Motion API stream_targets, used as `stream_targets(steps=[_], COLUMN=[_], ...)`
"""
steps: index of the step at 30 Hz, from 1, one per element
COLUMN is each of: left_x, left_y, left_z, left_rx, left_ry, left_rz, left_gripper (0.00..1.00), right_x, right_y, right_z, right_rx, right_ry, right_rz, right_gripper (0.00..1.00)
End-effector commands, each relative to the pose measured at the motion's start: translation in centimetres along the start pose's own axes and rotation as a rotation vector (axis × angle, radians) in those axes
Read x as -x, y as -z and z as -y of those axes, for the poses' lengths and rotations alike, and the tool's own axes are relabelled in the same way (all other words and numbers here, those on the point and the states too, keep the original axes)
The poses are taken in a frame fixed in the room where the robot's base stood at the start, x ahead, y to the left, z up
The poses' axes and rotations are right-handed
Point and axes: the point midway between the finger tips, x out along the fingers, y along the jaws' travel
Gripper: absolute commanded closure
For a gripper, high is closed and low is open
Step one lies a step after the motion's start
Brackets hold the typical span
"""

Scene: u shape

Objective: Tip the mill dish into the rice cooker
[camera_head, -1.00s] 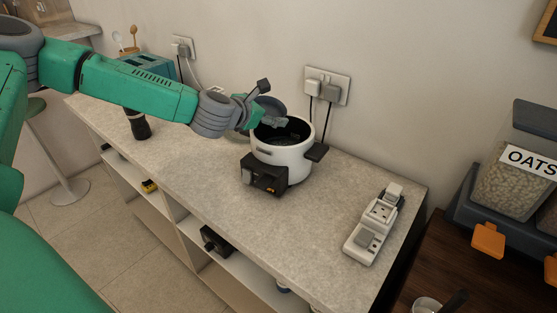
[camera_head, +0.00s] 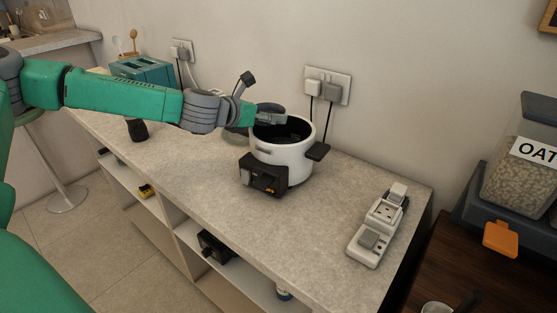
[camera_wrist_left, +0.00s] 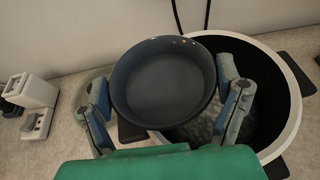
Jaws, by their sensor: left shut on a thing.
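The mill dish, a dark round bowl (camera_wrist_left: 165,82), sits between the two fingers of my left gripper (camera_wrist_left: 166,106), which is shut on it. Its inside looks empty in the wrist view. In the head view the gripper (camera_head: 270,114) and the dish (camera_head: 267,106) are over the left part of the rice cooker's opening, and the dish looks close to level. The rice cooker (camera_head: 282,168) is a white pot with a dark inside and a black front panel. In the wrist view its rim (camera_wrist_left: 293,88) shows behind the dish, with greyish, grainy stuff inside. My right gripper is out of view.
The cooker stands on a grey counter (camera_head: 215,172). A power strip (camera_head: 378,230) lies on the right. Plugs and cords hang from a wall socket (camera_head: 328,85) behind. A teal toaster (camera_head: 143,70) and a black object (camera_head: 138,129) stand left. An oats container (camera_head: 525,160) is far right.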

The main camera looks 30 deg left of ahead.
Motion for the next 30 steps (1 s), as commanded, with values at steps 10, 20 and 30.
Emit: stream_targets(steps=[10, 20, 30], left_x=[0.9, 1.3, 1.3], left_y=[-1.9, -2.7, -2.6], left_z=[-3.2, -4.7, -4.8], left_rx=[0.002, -0.001, -0.001], left_ry=[-0.004, -0.001, -0.001], left_rz=[0.001, 0.001, 0.001], left_gripper=[0.47, 0.47, 0.47], right_x=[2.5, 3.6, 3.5], right_y=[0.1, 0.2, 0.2], right_z=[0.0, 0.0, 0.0], right_rx=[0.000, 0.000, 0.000], right_ry=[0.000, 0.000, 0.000], right_rz=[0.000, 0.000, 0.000], right_gripper=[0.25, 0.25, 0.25])
